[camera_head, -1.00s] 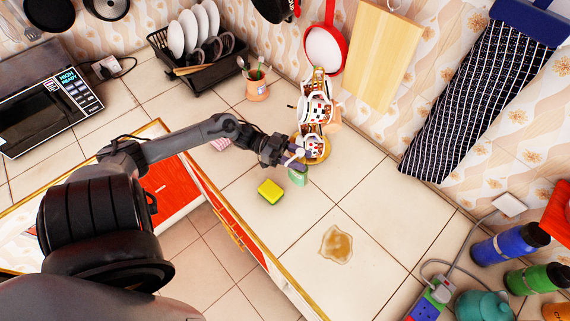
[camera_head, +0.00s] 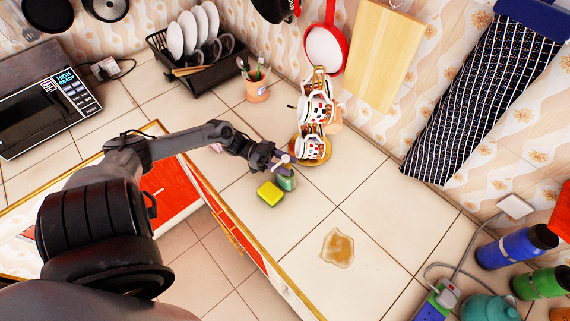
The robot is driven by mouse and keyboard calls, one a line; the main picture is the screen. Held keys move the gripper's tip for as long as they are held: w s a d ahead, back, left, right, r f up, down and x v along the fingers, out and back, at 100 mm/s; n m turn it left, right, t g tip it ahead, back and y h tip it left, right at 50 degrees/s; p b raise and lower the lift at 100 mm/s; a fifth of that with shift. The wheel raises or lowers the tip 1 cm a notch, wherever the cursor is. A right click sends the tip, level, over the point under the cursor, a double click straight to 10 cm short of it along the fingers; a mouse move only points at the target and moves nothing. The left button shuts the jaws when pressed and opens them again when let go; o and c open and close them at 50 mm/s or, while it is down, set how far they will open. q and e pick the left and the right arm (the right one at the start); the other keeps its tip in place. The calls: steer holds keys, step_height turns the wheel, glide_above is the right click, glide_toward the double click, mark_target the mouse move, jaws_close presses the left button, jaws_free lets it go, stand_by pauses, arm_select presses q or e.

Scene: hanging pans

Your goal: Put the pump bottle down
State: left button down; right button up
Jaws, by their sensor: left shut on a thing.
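The pump bottle (camera_head: 288,183) is small and green, with a pale pump top. It is beside the yellow sponge, in the middle of the view. My left gripper (camera_head: 284,167) is shut on the bottle near its top and partly hides it. The bottle looks upright. I cannot tell whether its base touches the counter. My right gripper is not in view.
A yellow-green sponge (camera_head: 269,193) lies close to the bottle's left. A mug stand (camera_head: 322,165) with patterned cups stands behind. A brown spill (camera_head: 338,248) lies on the counter (camera_head: 380,215). Bottles and a power strip are at lower right.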

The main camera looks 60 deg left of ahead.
arm_select(q)
steer(key=c, duration=0.6)
jaws_free()
steer(key=shift+f, duration=0.1)
steer(key=shift+r, duration=0.25)
steer(key=shift+s+a+f, duration=0.2)
steer(key=shift+a, duration=0.1)
steer(key=b+v, duration=0.2)
steer(key=v, duration=0.9)
steer(key=shift+s+a+r, duration=0.1)
